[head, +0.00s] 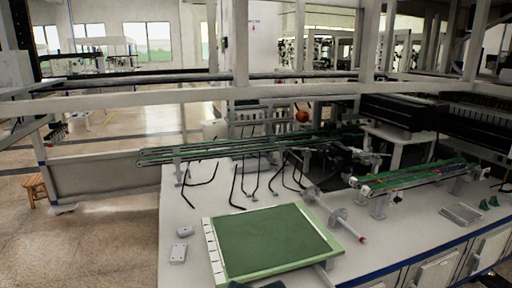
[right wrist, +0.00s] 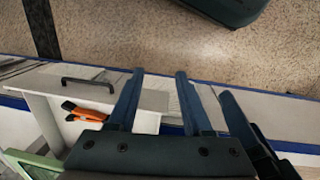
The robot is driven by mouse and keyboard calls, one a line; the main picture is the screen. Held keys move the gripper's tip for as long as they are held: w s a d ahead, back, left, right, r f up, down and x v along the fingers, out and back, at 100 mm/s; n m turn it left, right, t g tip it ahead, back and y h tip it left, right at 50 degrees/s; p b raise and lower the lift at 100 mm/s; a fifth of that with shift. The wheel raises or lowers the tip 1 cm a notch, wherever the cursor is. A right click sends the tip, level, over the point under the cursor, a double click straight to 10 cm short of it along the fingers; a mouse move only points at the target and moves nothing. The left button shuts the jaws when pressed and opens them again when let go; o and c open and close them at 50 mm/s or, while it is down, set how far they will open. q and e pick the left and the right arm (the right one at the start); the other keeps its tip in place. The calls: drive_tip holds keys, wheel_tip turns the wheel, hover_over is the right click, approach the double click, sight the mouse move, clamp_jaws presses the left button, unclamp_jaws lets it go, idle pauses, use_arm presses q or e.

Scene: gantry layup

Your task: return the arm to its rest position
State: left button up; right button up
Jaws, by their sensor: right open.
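My right gripper (right wrist: 159,72) shows in the right wrist view. Its dark blue fingers are spread apart with nothing between them. It hangs over the front edge of the white bench, with a drawer front and the floor below. I cannot make out the right gripper in the head view. My left gripper is not clearly in any view; small dark shapes at the bottom edge of the head view are too cut off to tell.
The white bench (head: 183,215) carries a green mat (head: 265,240), green rails (head: 215,152) and a roller (head: 338,214). In the right wrist view, an orange-and-black tool (right wrist: 86,110) lies near a black handle (right wrist: 86,84). Speckled floor (right wrist: 150,35) is open beyond, with a dark green object (right wrist: 232,8).

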use_arm(q)
wheel_tip(320, 180, up, 19)
drive_tip(key=p, duration=1.7)
drive_tip(key=shift+r, duration=0.15)
use_arm(e)
wheel_tip(320, 180, up, 19)
drive_tip(key=shift+r, duration=0.15)
use_arm(q)
drive_tip(key=shift+d, duration=0.1)
